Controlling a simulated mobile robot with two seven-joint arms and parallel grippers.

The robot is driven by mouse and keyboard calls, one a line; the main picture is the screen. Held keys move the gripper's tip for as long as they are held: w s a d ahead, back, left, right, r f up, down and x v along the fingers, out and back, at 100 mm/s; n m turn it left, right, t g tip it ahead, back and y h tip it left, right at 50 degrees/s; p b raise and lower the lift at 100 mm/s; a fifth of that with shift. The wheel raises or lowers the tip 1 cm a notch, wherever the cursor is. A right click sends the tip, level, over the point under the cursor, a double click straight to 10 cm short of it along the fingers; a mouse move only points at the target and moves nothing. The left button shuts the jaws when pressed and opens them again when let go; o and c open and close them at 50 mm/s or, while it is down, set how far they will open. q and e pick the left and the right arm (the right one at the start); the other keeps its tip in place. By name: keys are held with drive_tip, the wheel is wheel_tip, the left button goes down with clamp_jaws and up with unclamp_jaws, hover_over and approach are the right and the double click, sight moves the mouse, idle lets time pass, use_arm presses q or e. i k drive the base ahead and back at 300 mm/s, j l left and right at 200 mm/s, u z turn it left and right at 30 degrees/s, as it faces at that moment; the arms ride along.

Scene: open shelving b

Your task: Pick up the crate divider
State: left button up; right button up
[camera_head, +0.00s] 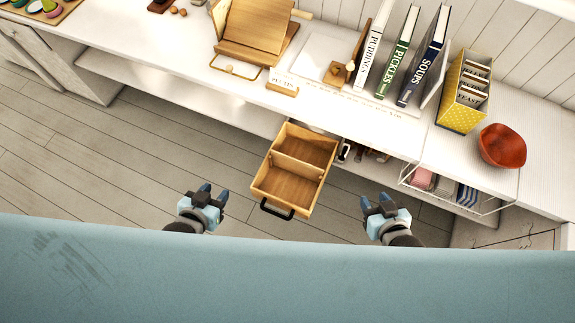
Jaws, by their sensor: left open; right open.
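The crate divider (298,169) is a thin wooden board standing upright across the inside of a wooden crate or drawer (266,178). It splits the inside into two compartments, both of which look empty. The crate has a dark handle (277,210) on its near side and juts out from below the counter. My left gripper (213,190) is open and empty, to the left of the crate and apart from it. My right gripper (374,198) is open and empty, to the right of the crate and apart from it.
The white counter (330,105) runs above and behind the crate. It holds a wooden book stand (255,35), upright books (398,55), a yellow file box (464,100) and a red bowl (502,146). A wire basket (458,196) hangs at right. Floor (110,165) is clear at left.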

sight(311, 174)
drive_tip(key=i+j, duration=0.1)
drive_tip(key=j, duration=0.25)
drive_tip(key=j+u, duration=0.15)
drive_tip(key=j, duration=0.25)
drive_tip(key=i+j, duration=0.15)
drive_tip(key=j, duration=0.2)
drive_tip(key=i+j+u, duration=0.15)
drive_tip(key=j, duration=0.2)
drive_tip(key=k, duration=0.05)
